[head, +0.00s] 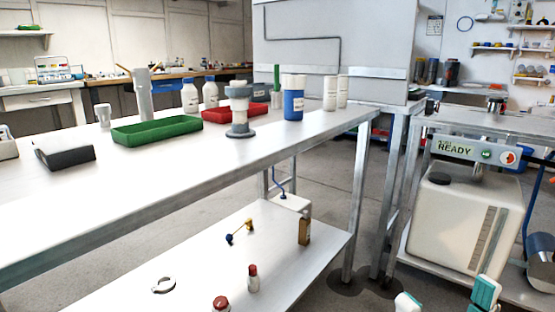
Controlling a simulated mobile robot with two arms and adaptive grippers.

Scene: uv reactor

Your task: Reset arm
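My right gripper (447,296) shows at the bottom right edge of the head view. Only its two white and teal fingertips are visible, spread well apart with nothing seen between them. The rest of it and its arm are below the picture. The fingertips appear in front of the right-hand stand, clear of the long table. My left gripper and its arm are not in view.
A long steel table (45,203) bears a green tray (157,131), a red tray (217,117), a blue-and-white container (293,104) and several bottles. Its lower shelf (205,268) holds small items. A stand with a READY panel (468,150) and white tank (462,222) is right. Floor (335,185) shows between.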

